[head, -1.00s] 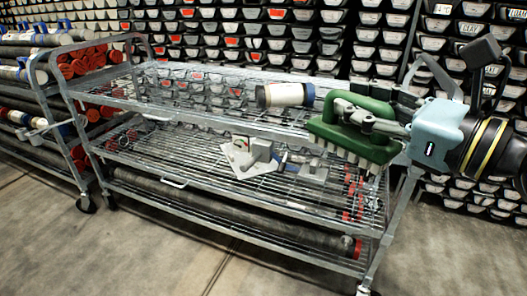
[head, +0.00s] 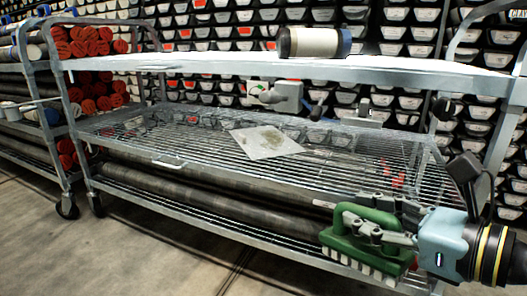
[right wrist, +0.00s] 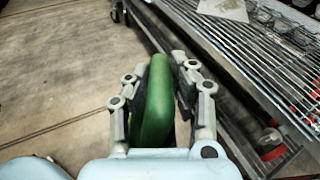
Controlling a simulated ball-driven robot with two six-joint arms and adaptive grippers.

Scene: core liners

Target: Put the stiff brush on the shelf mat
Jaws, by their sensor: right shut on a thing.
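The stiff brush (head: 368,246) is a green block with a loop handle and pale bristles pointing down. My right gripper (head: 375,228) is shut on its handle and holds it in front of the cart's lower right side. In the right wrist view the green handle (right wrist: 155,100) sits between the two fingers (right wrist: 157,85). The shelf mat (head: 265,142), a pale grey flat sheet, lies on the middle wire shelf (head: 190,140), behind and to the left of the brush. A corner of the mat (right wrist: 222,9) shows at the top of the right wrist view. My left gripper is not in view.
A white and dark cylinder (head: 313,42) lies on the top shelf (head: 240,66). Grey clamp-like pieces (head: 283,96) show beneath that shelf. Long dark tubes (head: 200,187) lie on the bottom level.

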